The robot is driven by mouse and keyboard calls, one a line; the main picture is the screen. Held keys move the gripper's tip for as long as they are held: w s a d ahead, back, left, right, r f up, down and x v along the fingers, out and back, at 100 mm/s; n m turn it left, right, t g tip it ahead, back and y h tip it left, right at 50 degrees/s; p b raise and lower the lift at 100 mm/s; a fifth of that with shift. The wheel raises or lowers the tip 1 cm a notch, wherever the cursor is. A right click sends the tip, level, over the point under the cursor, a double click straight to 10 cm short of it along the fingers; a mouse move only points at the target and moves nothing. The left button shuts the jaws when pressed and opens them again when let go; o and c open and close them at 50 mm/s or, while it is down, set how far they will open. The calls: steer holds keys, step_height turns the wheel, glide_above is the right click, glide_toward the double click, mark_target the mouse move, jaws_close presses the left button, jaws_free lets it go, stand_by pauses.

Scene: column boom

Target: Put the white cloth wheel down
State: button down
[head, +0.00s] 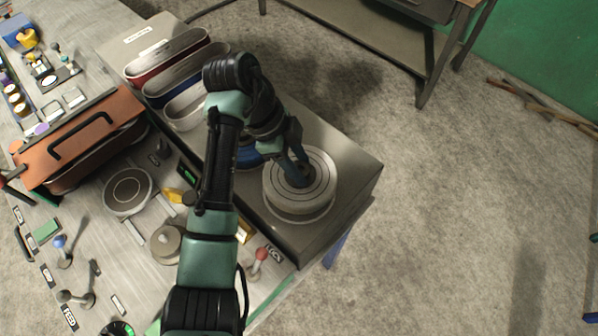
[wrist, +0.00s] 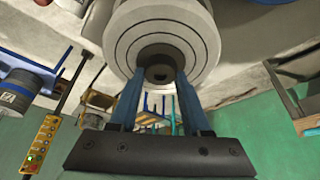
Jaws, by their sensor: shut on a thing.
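The white cloth wheel (head: 322,192) is a thick pale disc with dark stitched rings, seen at the right end of the grey bench top. My gripper (head: 299,177) reaches down to its middle from above. In the wrist view the wheel (wrist: 125,42) fills the top centre, and my gripper (wrist: 158,85) is shut on its dark hub (wrist: 160,68). A pale round edge shows just below the wheel in the head view. I cannot tell whether the wheel touches what lies beneath it.
Beside the wheel, a blue round thing (head: 248,156) is partly hidden by my arm. Several belts (head: 165,57) stand in loops at the bench's far left. The grey bench top (head: 345,160) is bare right of the wheel and ends at an edge above the floor.

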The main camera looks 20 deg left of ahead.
step_height(320, 180, down, 3)
steer(key=shift+s+f+p, duration=0.1)
steer(key=shift+p, duration=0.35)
steer(key=shift+f, duration=0.3)
steer(key=shift+c, duration=1.8)
jaws_free()
steer(key=shift+f, duration=0.1)
steer(key=v, duration=1.2)
steer(key=shift+p, duration=0.3)
